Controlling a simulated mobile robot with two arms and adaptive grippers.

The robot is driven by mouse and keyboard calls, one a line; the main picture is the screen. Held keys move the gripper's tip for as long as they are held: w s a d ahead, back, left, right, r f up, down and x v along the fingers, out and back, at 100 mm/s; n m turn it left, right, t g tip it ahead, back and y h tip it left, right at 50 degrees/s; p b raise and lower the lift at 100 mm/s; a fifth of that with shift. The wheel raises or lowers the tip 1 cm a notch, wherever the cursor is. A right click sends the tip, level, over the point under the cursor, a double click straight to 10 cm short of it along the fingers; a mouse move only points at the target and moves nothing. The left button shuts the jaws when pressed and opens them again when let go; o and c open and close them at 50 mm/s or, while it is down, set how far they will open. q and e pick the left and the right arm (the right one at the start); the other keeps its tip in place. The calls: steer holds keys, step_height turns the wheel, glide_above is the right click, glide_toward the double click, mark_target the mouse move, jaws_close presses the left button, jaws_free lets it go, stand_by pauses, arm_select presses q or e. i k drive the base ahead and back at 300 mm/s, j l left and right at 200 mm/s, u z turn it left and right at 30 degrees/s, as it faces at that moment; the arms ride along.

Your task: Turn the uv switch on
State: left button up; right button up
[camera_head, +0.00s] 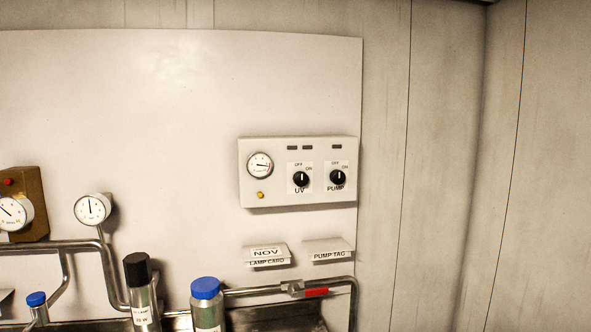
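The UV switch (301,179) is a round black knob on a white label marked OFF and ON. It sits on the front of a white control box (270,198) mounted on the wall panel. A light mark on the knob seems to point roughly upward, but it is too small to tell its exact setting. A similar black PUMP knob (338,178) is close to its right. Neither of my grippers shows in the head view, and nothing touches the UV switch.
The box also carries a gauge (260,164) and a yellow button (260,195). Below are a lamp card holder (267,255), a pump tag holder (328,251), pipes and a red-handled valve (316,292). A black-capped cylinder (141,292) and blue-capped cylinder (207,305) stand lower left.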

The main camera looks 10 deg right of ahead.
mark_target(301, 179)
steer(key=i+j, duration=0.1)
steer(key=j, duration=0.4)
steer(key=i+j+z, duration=0.15)
steer(key=j, duration=0.35)
steer(key=i+j, duration=0.1)
steer(key=j, duration=0.4)
steer(key=z, duration=0.05)
